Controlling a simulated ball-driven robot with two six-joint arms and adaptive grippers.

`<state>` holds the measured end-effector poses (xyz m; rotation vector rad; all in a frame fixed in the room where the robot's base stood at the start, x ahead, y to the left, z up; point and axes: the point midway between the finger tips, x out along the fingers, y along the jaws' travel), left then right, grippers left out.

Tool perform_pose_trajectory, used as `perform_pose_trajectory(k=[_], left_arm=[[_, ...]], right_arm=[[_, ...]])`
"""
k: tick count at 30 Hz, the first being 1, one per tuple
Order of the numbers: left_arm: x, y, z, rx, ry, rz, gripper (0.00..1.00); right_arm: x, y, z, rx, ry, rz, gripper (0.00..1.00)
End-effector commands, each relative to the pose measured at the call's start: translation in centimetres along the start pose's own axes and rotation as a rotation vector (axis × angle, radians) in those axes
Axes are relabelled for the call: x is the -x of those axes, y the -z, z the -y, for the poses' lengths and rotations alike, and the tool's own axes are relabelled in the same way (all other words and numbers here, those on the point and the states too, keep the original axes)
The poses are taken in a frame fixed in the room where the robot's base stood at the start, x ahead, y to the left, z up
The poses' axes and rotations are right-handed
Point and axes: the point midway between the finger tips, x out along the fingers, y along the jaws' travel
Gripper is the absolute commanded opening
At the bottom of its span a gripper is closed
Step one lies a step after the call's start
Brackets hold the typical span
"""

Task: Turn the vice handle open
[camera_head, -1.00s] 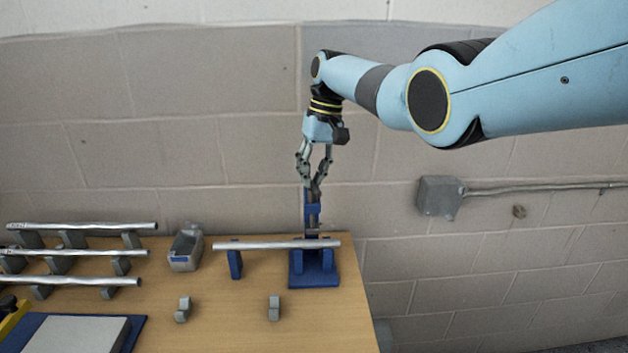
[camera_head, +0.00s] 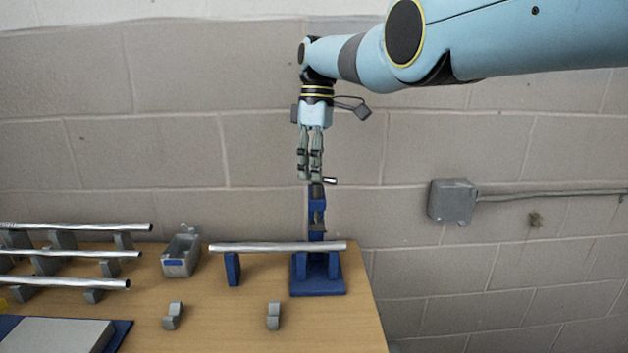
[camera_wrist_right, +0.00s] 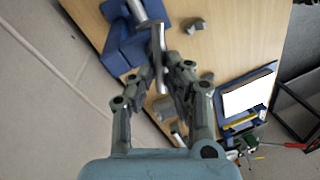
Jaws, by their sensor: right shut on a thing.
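The blue vice (camera_head: 318,285) stands near the right end of the wooden table, its upright frame rising behind a metal tube (camera_head: 280,247) that lies across it. The vice handle (camera_head: 331,181), a short metal bar, is at the top of the frame, its end poking out to the right of my right gripper (camera_head: 310,178). That gripper points down and is shut on the handle. In the wrist view, the handle (camera_wrist_right: 159,60) runs between the fingertips of the right gripper (camera_wrist_right: 166,72), which partly hide it. My left gripper is not in view.
A blue support (camera_head: 232,269) holds the tube's left part. A grey bin (camera_head: 181,252) stands left of it. Several tubes lie on grey rests at the far left. Two small grey blocks (camera_head: 273,316) (camera_head: 173,316) stand in front. A grey wall box (camera_head: 453,201) is at right.

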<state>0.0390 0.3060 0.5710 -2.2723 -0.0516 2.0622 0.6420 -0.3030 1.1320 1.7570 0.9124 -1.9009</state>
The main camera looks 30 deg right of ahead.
Motion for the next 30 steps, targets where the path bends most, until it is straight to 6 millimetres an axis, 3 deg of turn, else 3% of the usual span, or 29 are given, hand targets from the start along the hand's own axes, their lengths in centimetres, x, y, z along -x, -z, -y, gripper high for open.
perform_pose_trajectory(k=[9, 29, 30], left_arm=[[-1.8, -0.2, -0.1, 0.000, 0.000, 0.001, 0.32], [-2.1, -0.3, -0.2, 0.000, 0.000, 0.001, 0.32], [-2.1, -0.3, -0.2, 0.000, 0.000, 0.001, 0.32]], right_arm=[[-0.2, 0.1, 0.1, 0.158, 0.000, 0.032, 0.00], [-0.1, 0.1, 0.2, 0.209, 0.000, 0.042, 0.00], [-0.1, 0.1, 0.2, 0.209, 0.000, 0.042, 0.18]])
